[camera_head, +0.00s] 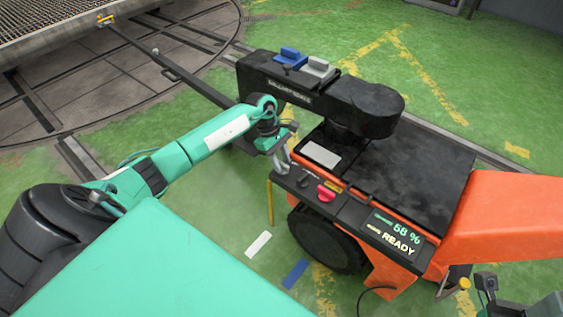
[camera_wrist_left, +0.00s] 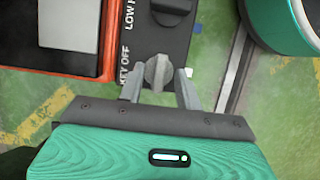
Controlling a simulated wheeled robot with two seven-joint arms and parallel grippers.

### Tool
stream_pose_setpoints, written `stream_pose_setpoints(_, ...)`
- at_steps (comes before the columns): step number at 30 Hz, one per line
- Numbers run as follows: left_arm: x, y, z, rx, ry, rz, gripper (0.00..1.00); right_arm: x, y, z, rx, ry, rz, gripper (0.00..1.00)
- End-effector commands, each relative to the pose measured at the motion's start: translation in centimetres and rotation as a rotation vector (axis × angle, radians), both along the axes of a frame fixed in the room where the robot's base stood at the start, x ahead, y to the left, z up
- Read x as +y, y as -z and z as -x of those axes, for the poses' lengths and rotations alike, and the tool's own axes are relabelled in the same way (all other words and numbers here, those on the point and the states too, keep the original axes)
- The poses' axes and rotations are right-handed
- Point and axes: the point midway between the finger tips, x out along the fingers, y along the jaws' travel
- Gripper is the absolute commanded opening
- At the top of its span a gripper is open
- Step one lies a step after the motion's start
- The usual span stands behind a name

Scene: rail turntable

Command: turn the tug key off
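The orange and black tug (camera_head: 420,165) stands right of centre in the head view. Its side control panel (camera_head: 346,212) has a red knob (camera_head: 326,192), a dark knob, and a display reading "58 %" and "READY". My left gripper (camera_head: 281,161) is over the panel's far left end. In the left wrist view its two fingers (camera_wrist_left: 159,92) are apart, one on each side of a grey key knob (camera_wrist_left: 157,72). Small gaps seem to show; contact is unclear. The label "KEY OFF" (camera_wrist_left: 124,66) is left of the knob, partly covered. At the head view's lower right, parts possibly of my right arm show; its fingers are unclear.
A black arm-like housing (camera_head: 330,95) with a blue block (camera_head: 290,57) and a grey block (camera_head: 318,68) overhangs near my left gripper.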

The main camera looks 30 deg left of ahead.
Motion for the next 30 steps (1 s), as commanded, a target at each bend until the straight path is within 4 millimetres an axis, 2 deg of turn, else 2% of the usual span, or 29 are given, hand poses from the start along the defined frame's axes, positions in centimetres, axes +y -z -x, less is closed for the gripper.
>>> stream_pose_setpoints(10,-0.17,0.35,-0.01,-0.001,0.000,0.000,0.35,0.01,-0.05,0.03,-0.002,-0.001,-0.001,0.29)
stream_pose_setpoints(15,-0.17,0.34,-0.01,-0.001,0.000,0.000,0.01,0.01,-0.05,0.04,-0.002,-0.001,-0.001,0.29)
stream_pose_setpoints(24,-0.14,0.29,0.03,0.000,-0.012,0.000,0.00,0.01,-0.18,0.04,-0.003,-0.001,0.000,0.29)
stream_pose_setpoints(30,-0.12,0.15,0.06,-0.001,-0.083,0.000,0.00,0.01,-0.46,0.01,-0.001,0.000,0.000,0.29)
